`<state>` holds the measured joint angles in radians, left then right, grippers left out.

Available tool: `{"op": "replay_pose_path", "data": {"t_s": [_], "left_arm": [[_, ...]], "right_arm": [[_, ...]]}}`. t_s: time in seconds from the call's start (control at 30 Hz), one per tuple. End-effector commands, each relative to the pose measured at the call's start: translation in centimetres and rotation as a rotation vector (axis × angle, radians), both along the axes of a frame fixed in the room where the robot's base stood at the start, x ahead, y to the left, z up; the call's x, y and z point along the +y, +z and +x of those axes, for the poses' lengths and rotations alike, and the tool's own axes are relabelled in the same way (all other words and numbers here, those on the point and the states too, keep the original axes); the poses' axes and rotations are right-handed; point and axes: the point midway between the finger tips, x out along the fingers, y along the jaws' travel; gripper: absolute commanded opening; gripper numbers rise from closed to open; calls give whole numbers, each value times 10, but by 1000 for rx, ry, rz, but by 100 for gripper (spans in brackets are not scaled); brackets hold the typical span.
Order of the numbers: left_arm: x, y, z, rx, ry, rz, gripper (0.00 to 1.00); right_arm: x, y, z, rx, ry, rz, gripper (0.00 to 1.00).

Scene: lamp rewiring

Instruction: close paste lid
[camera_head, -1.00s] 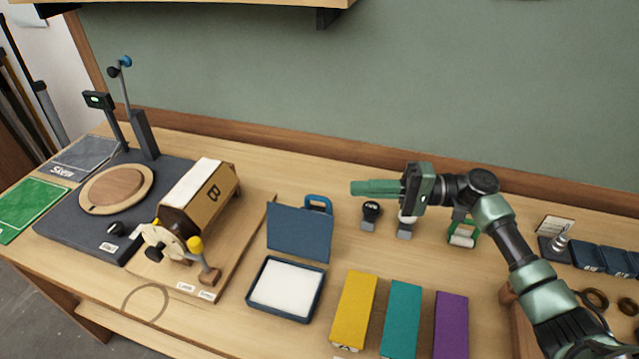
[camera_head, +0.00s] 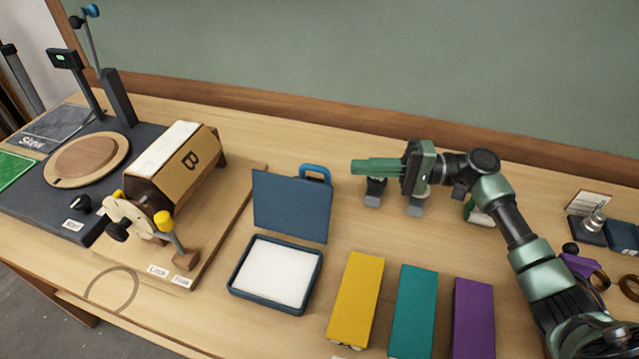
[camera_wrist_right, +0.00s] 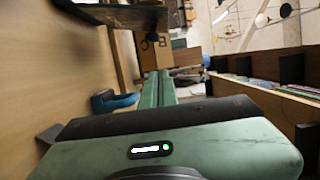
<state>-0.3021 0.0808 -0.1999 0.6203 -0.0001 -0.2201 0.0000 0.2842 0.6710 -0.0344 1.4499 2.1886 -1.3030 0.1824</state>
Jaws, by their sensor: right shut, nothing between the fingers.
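The paste box (camera_head: 275,272) sits open on the table, a dark blue tray holding a white pad. Its blue lid (camera_head: 291,206) stands up at the back edge of the tray, with a bright blue handle (camera_head: 317,171) at its top right. My right gripper (camera_head: 354,167) is shut and empty, pointing left, a little to the right of the handle and apart from it. In the right wrist view the shut green fingers (camera_wrist_right: 158,88) reach forward, with the blue handle (camera_wrist_right: 115,101) to their left. My left gripper is out of view.
Yellow (camera_head: 356,300), teal (camera_head: 413,310) and purple (camera_head: 473,318) blocks lie right of the tray. Small dark stands (camera_head: 374,192) are beneath my right gripper.

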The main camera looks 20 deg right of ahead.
Motion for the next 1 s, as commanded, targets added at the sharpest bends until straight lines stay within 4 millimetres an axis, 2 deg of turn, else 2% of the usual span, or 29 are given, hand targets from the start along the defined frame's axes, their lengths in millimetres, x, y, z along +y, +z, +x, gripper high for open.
{"op": "replay_pose_path", "data": {"t_s": [0.17, 0.57, 0.6, 0.73, 1.0], "left_arm": [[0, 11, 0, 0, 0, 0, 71], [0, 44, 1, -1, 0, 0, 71], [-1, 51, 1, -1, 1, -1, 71], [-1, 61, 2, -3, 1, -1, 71], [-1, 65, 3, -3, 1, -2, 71]], "right_arm": [[19, 5, 6, -1, 2, 2, 0], [98, 6, 32, -1, 3, 2, 0], [100, 6, 23, 3, 2, -1, 0], [109, 5, 7, 2, 2, 0, 0], [115, 2, -3, 0, 0, -1, 0]]}}
